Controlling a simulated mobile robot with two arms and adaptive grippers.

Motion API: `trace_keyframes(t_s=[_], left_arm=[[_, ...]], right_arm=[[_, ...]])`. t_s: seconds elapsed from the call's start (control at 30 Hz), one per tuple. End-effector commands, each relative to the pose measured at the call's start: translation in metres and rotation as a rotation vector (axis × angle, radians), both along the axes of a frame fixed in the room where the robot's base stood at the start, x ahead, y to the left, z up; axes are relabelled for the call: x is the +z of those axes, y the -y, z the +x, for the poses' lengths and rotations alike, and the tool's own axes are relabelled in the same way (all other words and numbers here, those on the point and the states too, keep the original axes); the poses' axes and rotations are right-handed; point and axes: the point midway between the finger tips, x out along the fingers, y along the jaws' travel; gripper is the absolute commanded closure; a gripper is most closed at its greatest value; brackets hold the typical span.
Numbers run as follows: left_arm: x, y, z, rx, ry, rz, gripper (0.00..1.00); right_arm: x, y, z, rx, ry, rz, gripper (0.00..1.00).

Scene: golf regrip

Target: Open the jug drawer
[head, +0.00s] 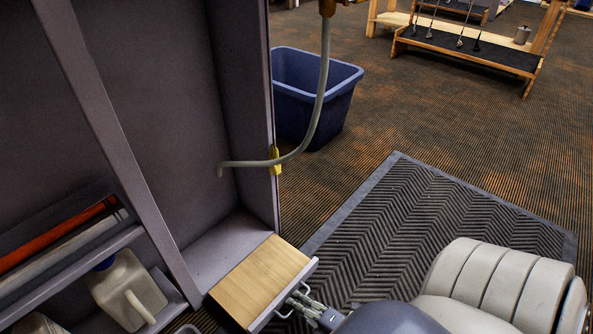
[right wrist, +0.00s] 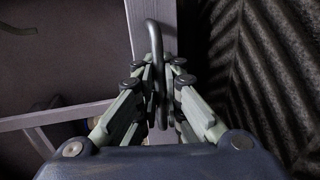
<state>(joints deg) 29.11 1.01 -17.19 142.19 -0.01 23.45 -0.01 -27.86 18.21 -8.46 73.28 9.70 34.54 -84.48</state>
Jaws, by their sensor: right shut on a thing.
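A white jug (head: 127,290) with a handle and a blue cap stands low in the grey cabinet at the lower left of the head view. To its right is a wood-topped part with a grey front panel (head: 287,293). A dark bar handle sits on that panel; it also shows as a handle (right wrist: 155,50) in the right wrist view. My right gripper (head: 300,304) is shut on this handle, with fingers on both sides of the bar. I cannot tell how far the drawer stands out. My left gripper is not in view.
The tall grey cabinet (head: 150,70) fills the left side. A hose (head: 318,105) hangs by its edge. A blue bin (head: 315,90) stands behind. A ribbed mat (head: 420,215) lies on the carpet. A rack with clubs (head: 465,45) is far off.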

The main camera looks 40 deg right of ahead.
Motion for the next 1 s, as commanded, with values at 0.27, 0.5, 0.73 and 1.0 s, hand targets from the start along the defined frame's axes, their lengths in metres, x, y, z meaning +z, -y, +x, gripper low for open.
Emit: trace_keyframes(t_s=[0.27, 0.5, 0.73, 1.0], left_arm=[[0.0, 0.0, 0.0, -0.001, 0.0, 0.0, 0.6], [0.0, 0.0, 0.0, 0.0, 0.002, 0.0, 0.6], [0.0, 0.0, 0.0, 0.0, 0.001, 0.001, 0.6], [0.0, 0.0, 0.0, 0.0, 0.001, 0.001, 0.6]], right_arm=[[0.001, -0.001, 0.001, 0.001, 0.001, 0.001, 0.84], [0.001, 0.0, -0.005, 0.0, 0.0, 0.0, 0.84], [0.009, 0.006, -0.045, 0.0, -0.003, 0.001, 0.84], [0.02, 0.013, -0.097, 0.001, -0.003, 0.002, 0.84]])
